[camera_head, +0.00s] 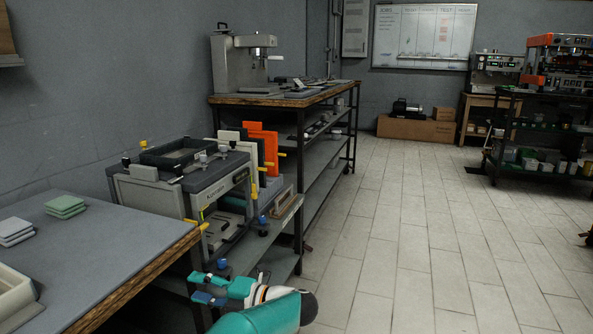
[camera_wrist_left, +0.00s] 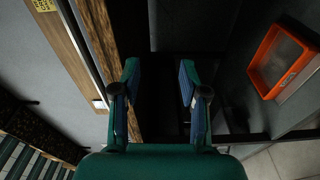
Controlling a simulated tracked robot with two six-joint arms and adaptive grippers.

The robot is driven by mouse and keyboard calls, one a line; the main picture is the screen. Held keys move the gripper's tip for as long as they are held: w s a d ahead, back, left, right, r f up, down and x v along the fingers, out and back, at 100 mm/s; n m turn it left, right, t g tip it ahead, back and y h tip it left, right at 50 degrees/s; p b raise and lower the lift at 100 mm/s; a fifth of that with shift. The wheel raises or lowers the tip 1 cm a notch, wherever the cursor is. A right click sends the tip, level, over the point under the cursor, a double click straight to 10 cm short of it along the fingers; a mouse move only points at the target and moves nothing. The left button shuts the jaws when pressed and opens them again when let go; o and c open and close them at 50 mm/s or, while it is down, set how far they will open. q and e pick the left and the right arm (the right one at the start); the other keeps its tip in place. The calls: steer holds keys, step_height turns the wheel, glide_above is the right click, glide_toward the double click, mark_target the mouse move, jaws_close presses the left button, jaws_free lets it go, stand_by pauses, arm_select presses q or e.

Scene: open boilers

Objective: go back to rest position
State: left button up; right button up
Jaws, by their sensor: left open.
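My left gripper (camera_head: 200,288) is low in the head view, its arm in teal, white and orange. Its fingers point left, near the front corner of the grey worktable. In the left wrist view the left gripper (camera_wrist_left: 158,75) is open, its two blue-padded fingers apart with nothing between them. My right gripper is not in view.
The grey worktable (camera_head: 105,250) has a wooden edge and holds green pads (camera_head: 65,206). Behind the gripper stands a boxy machine (camera_head: 180,190). A long workbench (camera_head: 290,98) with shelves follows. The tiled floor (camera_head: 400,240) is clear. An orange-framed bin (camera_wrist_left: 280,62) shows in the wrist view.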

arm_select(q)
steer(key=a+f+m+t, duration=0.2)
steer(key=a+f+m, duration=0.5)
steer(key=a, duration=0.5)
step_height(320, 180, down, 11)
steer(key=a+m+t+h, duration=0.1)
steer(key=m+t+h, duration=0.3)
steer(key=m+h, duration=0.15)
steer(key=s+d+f+m+g+h, duration=0.1)
steer(key=s+d+f+m+h, duration=0.4)
steer(key=s+f, duration=0.25)
steer(key=s+d+f+m+g+h, duration=0.2)
steer(key=s+d+f+m+h, duration=0.4)
steer(key=f, duration=0.3)
steer(key=s+d+f+m+g+h, duration=0.1)
steer(key=s+d+m+g+h, duration=0.15)
steer(key=s+d, duration=0.45)
steer(key=s+d+f+m+g+h, duration=0.2)
steer(key=s+d+m+g, duration=0.15)
steer(key=s, duration=0.85)
step_height(320, 180, up, 34)
steer(key=m+p, duration=0.1)
steer(key=p, duration=3.2)
steer(key=shift+s+f+g, duration=0.15)
steer(key=shift+s+g, duration=0.25)
